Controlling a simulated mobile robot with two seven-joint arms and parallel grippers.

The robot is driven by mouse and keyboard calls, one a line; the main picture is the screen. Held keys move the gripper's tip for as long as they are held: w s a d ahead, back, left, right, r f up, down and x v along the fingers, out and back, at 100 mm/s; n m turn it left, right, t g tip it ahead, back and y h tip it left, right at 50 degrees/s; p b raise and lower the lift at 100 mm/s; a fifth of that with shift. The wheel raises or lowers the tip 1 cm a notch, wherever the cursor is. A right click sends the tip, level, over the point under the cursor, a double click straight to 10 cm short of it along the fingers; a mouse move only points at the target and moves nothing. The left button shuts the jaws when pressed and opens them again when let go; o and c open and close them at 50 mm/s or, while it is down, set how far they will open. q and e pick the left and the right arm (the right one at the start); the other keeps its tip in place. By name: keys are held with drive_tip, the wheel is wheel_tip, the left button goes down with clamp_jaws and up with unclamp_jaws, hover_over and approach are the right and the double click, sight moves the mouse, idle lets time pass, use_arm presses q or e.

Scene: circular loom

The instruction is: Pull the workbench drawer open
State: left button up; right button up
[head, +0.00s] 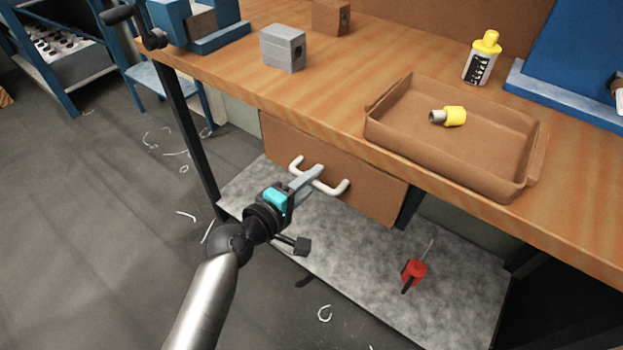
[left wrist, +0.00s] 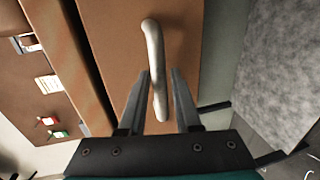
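The workbench (head: 230,75) has a brown drawer (head: 285,142) under its top, and the drawer front sits close beneath the bench edge, seemingly shut. A pale bar handle (head: 331,189) is on the drawer front. My left gripper (head: 310,176) is at the handle, its fingers crossing the bar's middle part. In the left wrist view, the drawer front (left wrist: 115,45) fills the upper middle. The handle (left wrist: 153,45) runs down between the two spread fingers of my left gripper (left wrist: 160,75), with narrow gaps beside it. My right gripper is not in view.
On the bench top are a brown tray (head: 385,140) with a yellow-capped piece (head: 453,116), a yellow-topped bottle (head: 482,60) and a grey block (head: 283,48). A lower shelf (head: 350,275) below the drawer holds a red-handled tool (head: 414,272). A bench leg (head: 188,140) stands left of the drawer.

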use_arm(q)
clamp_jaws()
idle(1.1)
